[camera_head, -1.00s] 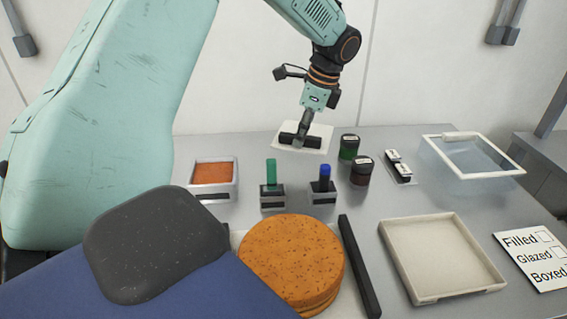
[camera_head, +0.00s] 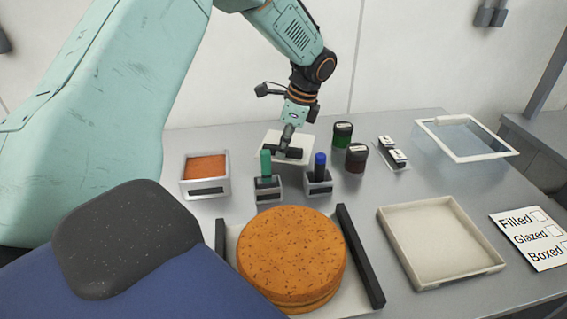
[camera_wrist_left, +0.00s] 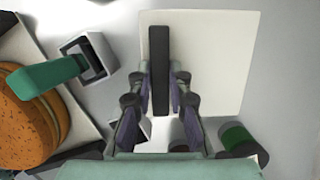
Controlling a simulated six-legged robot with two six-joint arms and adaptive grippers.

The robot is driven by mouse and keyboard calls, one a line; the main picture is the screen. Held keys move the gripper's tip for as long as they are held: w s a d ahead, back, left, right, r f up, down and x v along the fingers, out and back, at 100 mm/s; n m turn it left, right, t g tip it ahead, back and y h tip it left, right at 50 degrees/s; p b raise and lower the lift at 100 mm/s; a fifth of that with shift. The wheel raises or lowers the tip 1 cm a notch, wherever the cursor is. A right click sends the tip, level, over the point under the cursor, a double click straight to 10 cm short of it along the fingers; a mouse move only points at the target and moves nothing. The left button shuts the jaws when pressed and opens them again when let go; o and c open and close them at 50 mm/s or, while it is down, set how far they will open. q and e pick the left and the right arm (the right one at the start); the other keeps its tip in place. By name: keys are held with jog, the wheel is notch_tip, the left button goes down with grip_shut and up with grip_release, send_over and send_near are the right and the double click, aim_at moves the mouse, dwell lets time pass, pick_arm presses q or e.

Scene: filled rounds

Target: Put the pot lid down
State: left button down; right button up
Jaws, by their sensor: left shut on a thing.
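The pot lid (camera_head: 303,141) is a pale square plate with a dark bar handle. My left gripper (camera_head: 287,151) points down and is shut on that handle. In the left wrist view the lid (camera_wrist_left: 215,65) spreads past the fingers, and its bar lies between the fingertips (camera_wrist_left: 160,95). The lid is behind the green-handled and blue-handled tools. I cannot tell whether its underside touches the table. A square pot with orange filling (camera_head: 206,168) stands open to the left of it. My right gripper is not in view.
The green-handled tool (camera_head: 265,163) and blue-handled tool (camera_head: 320,168) stand in holders just in front. A green jar (camera_head: 342,135) and a dark red jar (camera_head: 356,158) are to the right. The orange rounds (camera_head: 292,250) sit in front. An empty tray (camera_head: 440,240) lies front right.

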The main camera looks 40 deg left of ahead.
pick_arm(q)
jog(key=shift+s+f, duration=0.3)
jog(key=shift+s, duration=0.2)
notch_tip(320, 180, down, 3)
jog(key=shift+d+r, duration=0.1)
jog(key=shift+w+f, duration=0.25)
jog(key=shift+w, duration=0.1)
jog(key=c, duration=1.6)
grip_release()
jog(key=shift+s+r, duration=0.1)
jog(key=shift+s, duration=0.05)
jog(key=o, duration=0.3)
jog(key=shift+s+r, duration=0.25)
jog(key=shift+s, duration=0.1)
jog(key=shift+o, duration=0.2)
jog(key=shift+w+f, duration=0.2)
jog(key=shift+w, duration=0.25)
jog(key=v, duration=1.1)
jog(key=shift+p, duration=0.4)
jog(key=shift+s+r, duration=0.3)
jog(key=shift+r, duration=0.35)
jog(key=shift+w+f, duration=0.15)
jog(key=shift+w, duration=0.05)
